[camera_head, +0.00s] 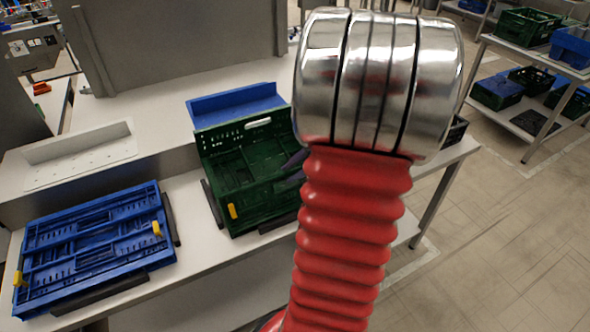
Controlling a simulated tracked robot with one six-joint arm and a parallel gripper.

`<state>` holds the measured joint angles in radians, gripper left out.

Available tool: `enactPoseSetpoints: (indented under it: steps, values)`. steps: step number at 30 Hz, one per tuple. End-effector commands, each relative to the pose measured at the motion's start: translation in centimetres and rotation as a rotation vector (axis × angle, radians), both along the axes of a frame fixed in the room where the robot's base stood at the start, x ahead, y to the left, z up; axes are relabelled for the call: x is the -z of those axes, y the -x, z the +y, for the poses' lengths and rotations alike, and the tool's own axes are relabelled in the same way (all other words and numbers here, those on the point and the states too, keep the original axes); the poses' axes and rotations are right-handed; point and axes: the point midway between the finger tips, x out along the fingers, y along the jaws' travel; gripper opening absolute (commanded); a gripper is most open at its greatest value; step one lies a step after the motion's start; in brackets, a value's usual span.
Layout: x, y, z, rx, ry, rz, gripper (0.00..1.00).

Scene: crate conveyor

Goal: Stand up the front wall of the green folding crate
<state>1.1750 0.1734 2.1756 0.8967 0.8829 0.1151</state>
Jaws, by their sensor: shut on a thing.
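The green folding crate (238,170) lies on the white bench left of my arm. Its far wall (243,136) stands up, with a pale slot near its top. A yellow latch (233,211) shows at its near left. The right part of the crate is hidden behind my arm. Of my gripper (294,166), only a dark purple part shows, at the right over the crate's inside. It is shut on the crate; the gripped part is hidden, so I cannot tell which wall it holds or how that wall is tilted.
A folded blue crate (95,242) with yellow latches lies to the left, between dark guide strips. A blue panel or crate (235,101) stands behind the green crate. A white perforated tray (82,158) is at far left. A shelf rack (545,58) with crates stands at right; the floor there is clear.

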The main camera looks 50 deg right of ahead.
Motion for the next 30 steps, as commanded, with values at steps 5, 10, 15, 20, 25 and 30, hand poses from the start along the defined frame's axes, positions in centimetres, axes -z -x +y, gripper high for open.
enactPoseSetpoints:
  steps: [5, 10, 15, 20, 25, 30]
  values:
    - [1.42, 0.95, 0.68, -0.004, -0.019, 0.028, 0.00]
    - [1.43, 0.91, 0.78, -0.007, -0.020, 0.027, 0.32]
    - [1.36, 0.84, 0.88, -0.010, -0.021, 0.026, 0.36]
    - [1.31, 0.81, 0.93, -0.012, -0.021, 0.025, 0.36]
    - [1.31, 0.80, 0.94, -0.012, -0.021, 0.025, 0.36]
    - [1.12, 0.78, 1.42, -0.010, -0.018, 0.024, 0.36]
